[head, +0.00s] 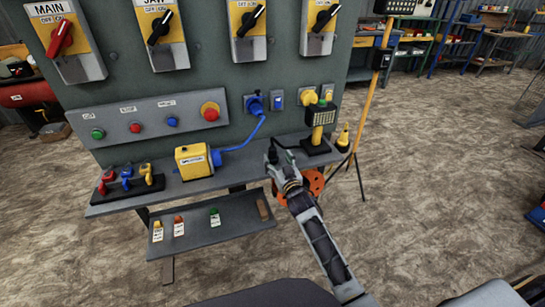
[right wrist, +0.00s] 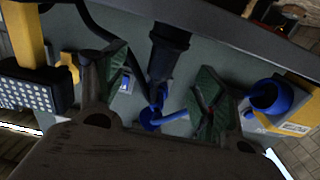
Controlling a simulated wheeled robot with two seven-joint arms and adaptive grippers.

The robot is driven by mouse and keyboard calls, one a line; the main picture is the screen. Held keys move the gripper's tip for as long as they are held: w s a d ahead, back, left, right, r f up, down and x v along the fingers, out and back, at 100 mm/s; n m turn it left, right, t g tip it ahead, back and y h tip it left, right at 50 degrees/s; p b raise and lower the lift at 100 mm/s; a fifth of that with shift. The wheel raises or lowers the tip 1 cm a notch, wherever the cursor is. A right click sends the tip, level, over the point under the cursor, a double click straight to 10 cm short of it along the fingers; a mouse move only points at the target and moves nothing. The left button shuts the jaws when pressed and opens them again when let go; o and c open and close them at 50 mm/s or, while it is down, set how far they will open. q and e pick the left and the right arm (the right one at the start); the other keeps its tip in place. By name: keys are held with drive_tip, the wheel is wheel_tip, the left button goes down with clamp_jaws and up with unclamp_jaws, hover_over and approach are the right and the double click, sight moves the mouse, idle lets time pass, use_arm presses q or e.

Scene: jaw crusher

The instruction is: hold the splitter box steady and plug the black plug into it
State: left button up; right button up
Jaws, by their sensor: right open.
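The yellow splitter box (head: 193,162) sits on the grey shelf at the panel's foot. It also shows at the right of the right wrist view (right wrist: 300,100), with a round blue socket on its side. My right gripper (head: 277,156) is over the shelf, right of the box and apart from it. In the right wrist view its green-padded fingers (right wrist: 160,98) are spread apart. The black plug (right wrist: 168,50) shows between and beyond them; I cannot tell whether they touch it. In the head view the gripper largely hides the plug. My left gripper is not in view.
A blue cable (head: 247,137) runs from the wall socket to the splitter box's right side. A lamp on a yellow post (head: 321,117) stands right of my gripper. Small padlocks (head: 127,176) stand left of the box. An orange reel (head: 313,182) is below the shelf.

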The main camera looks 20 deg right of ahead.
sight(274, 155)
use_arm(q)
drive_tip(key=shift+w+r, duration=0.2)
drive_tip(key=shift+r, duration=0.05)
use_arm(e)
drive_tip(key=shift+w, duration=0.25)
drive_tip(key=shift+w, duration=0.1)
drive_tip(key=shift+w, duration=0.15)
drive_tip(key=shift+w+f, duration=0.1)
drive_tip(key=shift+w, duration=0.2)
drive_tip(key=shift+w+a+f+b, duration=0.15)
drive_tip(key=shift+w+b, duration=0.1)
drive_tip(key=shift+w, duration=0.25)
drive_tip(key=shift+w+a+f+b, duration=0.1)
drive_tip(key=shift+w+b, duration=0.15)
drive_tip(key=shift+w, duration=1.3)
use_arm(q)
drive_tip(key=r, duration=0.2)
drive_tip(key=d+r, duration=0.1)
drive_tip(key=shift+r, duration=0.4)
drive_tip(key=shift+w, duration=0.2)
